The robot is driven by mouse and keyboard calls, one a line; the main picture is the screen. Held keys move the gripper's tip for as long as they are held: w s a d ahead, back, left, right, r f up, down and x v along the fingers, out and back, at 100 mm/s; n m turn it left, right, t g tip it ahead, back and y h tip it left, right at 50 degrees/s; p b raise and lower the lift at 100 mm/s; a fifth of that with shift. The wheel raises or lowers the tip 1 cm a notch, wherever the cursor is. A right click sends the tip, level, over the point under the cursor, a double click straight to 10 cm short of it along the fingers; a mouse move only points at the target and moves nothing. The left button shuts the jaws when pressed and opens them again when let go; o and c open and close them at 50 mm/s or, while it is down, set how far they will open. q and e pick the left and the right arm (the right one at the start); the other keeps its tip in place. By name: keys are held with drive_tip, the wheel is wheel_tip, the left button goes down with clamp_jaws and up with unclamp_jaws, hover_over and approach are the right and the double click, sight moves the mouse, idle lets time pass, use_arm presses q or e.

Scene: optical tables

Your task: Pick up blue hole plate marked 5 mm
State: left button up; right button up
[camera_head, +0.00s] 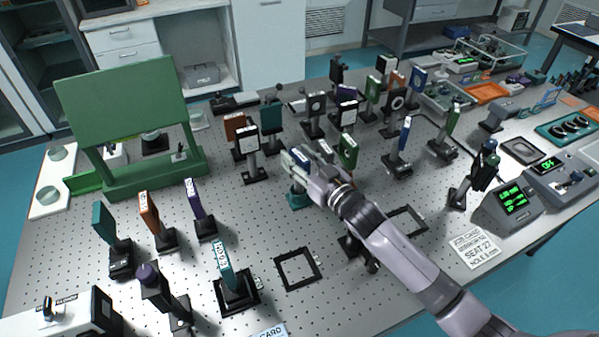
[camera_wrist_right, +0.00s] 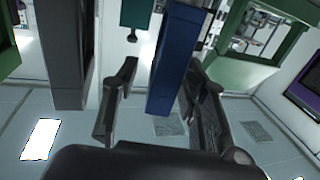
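A blue plate (camera_wrist_right: 178,55) stands nearly edge-on between the two fingers of my right gripper (camera_wrist_right: 160,75) in the right wrist view. A gap shows between the left finger and the plate; the right finger is close beside it. In the head view my right gripper (camera_head: 306,160) is at the middle of the table, around a blue plate (camera_head: 299,160) above a teal base (camera_head: 298,200). The fingers hide most of the plate, and I cannot read its mark. Other blue plates stand at right (camera_head: 404,132) and farther back (camera_head: 417,77). My left gripper is not in view.
A black-and-white plate on a post (camera_head: 248,142) stands left of my right gripper, and a green plate (camera_head: 348,151) stands close on its right. Several mounted plates crowd behind. A green frame (camera_head: 125,105) stands at left. Empty black square outlines (camera_head: 297,269) lie in front.

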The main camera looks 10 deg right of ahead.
drive_tip(key=shift+c, duration=0.4)
clamp_jaws()
idle(0.4)
